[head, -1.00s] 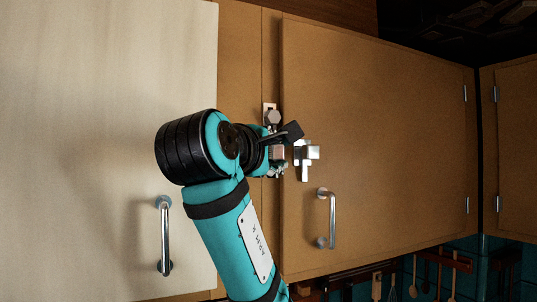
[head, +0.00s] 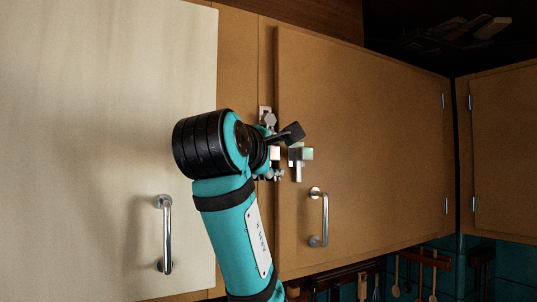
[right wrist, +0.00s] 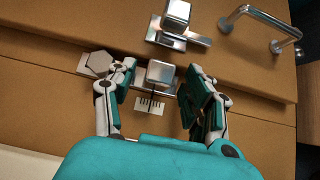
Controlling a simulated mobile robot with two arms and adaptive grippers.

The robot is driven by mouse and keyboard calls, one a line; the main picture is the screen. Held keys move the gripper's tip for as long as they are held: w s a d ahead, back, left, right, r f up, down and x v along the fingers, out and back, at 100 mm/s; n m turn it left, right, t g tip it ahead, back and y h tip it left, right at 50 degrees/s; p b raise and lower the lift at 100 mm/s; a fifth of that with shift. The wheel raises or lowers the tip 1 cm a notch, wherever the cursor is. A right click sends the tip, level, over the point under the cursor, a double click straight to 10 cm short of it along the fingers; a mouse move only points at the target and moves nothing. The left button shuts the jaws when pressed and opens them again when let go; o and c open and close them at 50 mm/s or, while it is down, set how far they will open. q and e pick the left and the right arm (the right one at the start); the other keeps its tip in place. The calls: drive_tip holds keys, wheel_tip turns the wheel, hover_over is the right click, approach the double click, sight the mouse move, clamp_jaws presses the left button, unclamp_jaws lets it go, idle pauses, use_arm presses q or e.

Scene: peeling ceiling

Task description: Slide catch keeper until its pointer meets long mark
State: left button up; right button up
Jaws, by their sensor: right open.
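The catch keeper (right wrist: 161,72), a small silver block, sits on a metal rail on the cabinet frame; it also shows in the head view (head: 275,153). A thin dark pointer extends from it to a white scale plate (right wrist: 150,106) with black marks. Which mark is long, and how the pointer lines up with it, is too small to tell. My right gripper (right wrist: 160,84) is open, one finger on each side of the keeper, with visible gaps. In the head view my right wrist partly covers the gripper (head: 274,160). My left gripper is not in view.
A silver hexagonal knob (right wrist: 98,63) is at the rail's left end. A silver latch (right wrist: 175,18) is on the brown door (head: 370,140), close to the keeper. Bar handles are on that door (head: 323,217) and the pale door (head: 165,233).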

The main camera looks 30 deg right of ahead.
drive_tip(key=v, duration=1.2)
drive_tip(key=shift+w, duration=0.1)
drive_tip(key=shift+a+f, duration=0.1)
